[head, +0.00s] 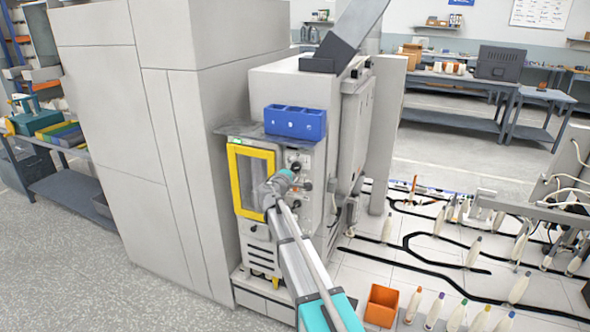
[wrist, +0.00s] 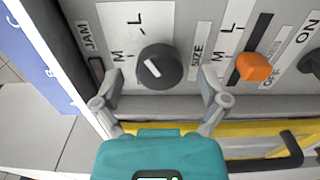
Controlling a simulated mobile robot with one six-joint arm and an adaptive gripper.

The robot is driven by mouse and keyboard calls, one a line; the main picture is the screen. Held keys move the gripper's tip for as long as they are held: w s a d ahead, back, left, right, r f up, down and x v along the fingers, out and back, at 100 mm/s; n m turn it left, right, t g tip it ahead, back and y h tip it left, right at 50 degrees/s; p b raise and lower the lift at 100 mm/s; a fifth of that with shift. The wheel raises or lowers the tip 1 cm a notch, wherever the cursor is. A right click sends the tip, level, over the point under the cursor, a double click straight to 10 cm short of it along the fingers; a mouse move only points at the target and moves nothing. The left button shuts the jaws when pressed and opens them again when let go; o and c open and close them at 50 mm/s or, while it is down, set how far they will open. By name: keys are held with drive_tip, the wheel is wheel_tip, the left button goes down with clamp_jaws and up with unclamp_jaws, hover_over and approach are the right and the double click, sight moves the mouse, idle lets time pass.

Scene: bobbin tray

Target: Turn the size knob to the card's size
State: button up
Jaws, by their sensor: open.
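The size knob (wrist: 160,66) is a round black dial with a white pointer line, beside a SIZE label (wrist: 197,62) in the wrist view. Letters M and L stand on its white plate; the pointer aims up-left, roughly between them. My gripper (wrist: 162,80) is open, its two fingers on either side of the knob's lower part; I cannot tell whether they touch it. In the head view my gripper (head: 277,188) is at the machine's front panel and hides part of it. No size card can be clearly made out.
An orange slider (wrist: 254,67) with its own M and L marks sits right of the knob, near an ON/OFF control. A yellow-framed door (head: 235,180) is beside the panel. A blue three-compartment bin (head: 295,121) sits above. An orange bin (head: 381,306) stands at lower right.

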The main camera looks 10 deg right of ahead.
drive_tip(key=v, duration=1.1)
drive_tip(key=shift+d, duration=0.1)
drive_tip(key=s+d+f+m+g+y+p, duration=0.1)
drive_tip(key=s+d+f+m+g+p, duration=0.1)
drive_tip(key=s+d+f+m+g, duration=0.45)
drive_tip(key=s+d+f+m+g+y+p, duration=0.2)
drive_tip(key=s+g, duration=0.1)
drive_tip(key=s, duration=0.7)
drive_tip(key=s+a+f+m+g+y+p, duration=0.1)
drive_tip(key=s+a+g+y, duration=0.1)
drive_tip(key=s, duration=0.5)
drive_tip(key=s+a+f+m+g+y+p, duration=0.1)
drive_tip(key=s+a+f+m+g+y, duration=0.1)
drive_tip(key=s+y, duration=0.3)
drive_tip(key=s+a+g, duration=0.1)
drive_tip(key=s, duration=0.2)
drive_tip(key=shift+s+a+f, duration=0.2)
drive_tip(key=shift+s+f, duration=0.05)
drive_tip(key=shift+s, duration=0.05)
